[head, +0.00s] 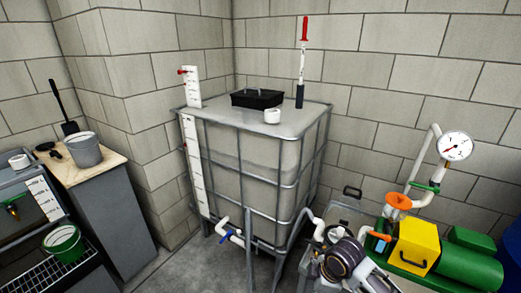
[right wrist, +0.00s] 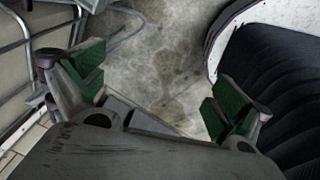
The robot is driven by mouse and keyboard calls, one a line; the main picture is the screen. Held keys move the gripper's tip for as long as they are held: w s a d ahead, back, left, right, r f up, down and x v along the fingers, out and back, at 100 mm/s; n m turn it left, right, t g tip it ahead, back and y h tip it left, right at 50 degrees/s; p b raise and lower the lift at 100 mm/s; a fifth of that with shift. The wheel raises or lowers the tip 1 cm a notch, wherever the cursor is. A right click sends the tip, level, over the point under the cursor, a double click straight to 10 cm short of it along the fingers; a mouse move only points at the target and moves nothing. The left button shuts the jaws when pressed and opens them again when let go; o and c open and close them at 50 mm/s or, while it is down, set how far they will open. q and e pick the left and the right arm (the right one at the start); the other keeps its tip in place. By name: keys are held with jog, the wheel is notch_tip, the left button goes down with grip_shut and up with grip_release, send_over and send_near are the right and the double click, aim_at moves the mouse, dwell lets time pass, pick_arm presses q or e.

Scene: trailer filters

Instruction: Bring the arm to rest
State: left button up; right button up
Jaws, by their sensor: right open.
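My right gripper (right wrist: 155,90) shows in the right wrist view. Its two green-padded fingers are wide apart, with only bare grey floor visible between them. It holds nothing. A dark ribbed surface with a pale curved rim (right wrist: 275,80) is close beside the right finger; I cannot tell whether they touch. Metal tubing (right wrist: 55,35) is past the left finger. In the head view I cannot clearly make out the right gripper among the equipment at the lower right. My left gripper is in neither view.
A caged tank (head: 250,160) stands in the middle against block walls. A pump with a yellow box (head: 415,247), pipes and a gauge (head: 455,146) fills the lower right. A wooden-topped cabinet (head: 97,165) with a grey bucket (head: 84,152) is at left, near a green bucket (head: 64,244).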

jog(key=s+d+m+t+h, duration=0.2)
jog(key=s+d+m, duration=0.4)
jog(key=s+m, duration=0.75)
notch_tip(320, 180, down, 25)
jog(key=s+g+p, duration=0.2)
jog(key=s+p, duration=0.1)
jog(key=p, duration=0.8)
pick_arm(q)
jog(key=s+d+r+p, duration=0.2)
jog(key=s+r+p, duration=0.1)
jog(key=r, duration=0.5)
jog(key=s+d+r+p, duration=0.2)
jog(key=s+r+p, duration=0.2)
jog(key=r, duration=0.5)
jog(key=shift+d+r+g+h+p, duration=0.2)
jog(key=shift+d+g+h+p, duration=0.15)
jog(key=shift+p, duration=0.3)
pick_arm(e)
jog(key=s+d+f, duration=0.1)
jog(key=s+f, duration=0.2)
jog(key=s, duration=0.4)
jog(key=s+d+f, duration=0.1)
jog(key=s+f, duration=0.1)
jog(key=s, duration=0.5)
jog(key=s+d+f+g, duration=0.1)
jog(key=s+d+f, duration=0.1)
jog(key=s, duration=0.5)
jog(key=shift+f, duration=0.8)
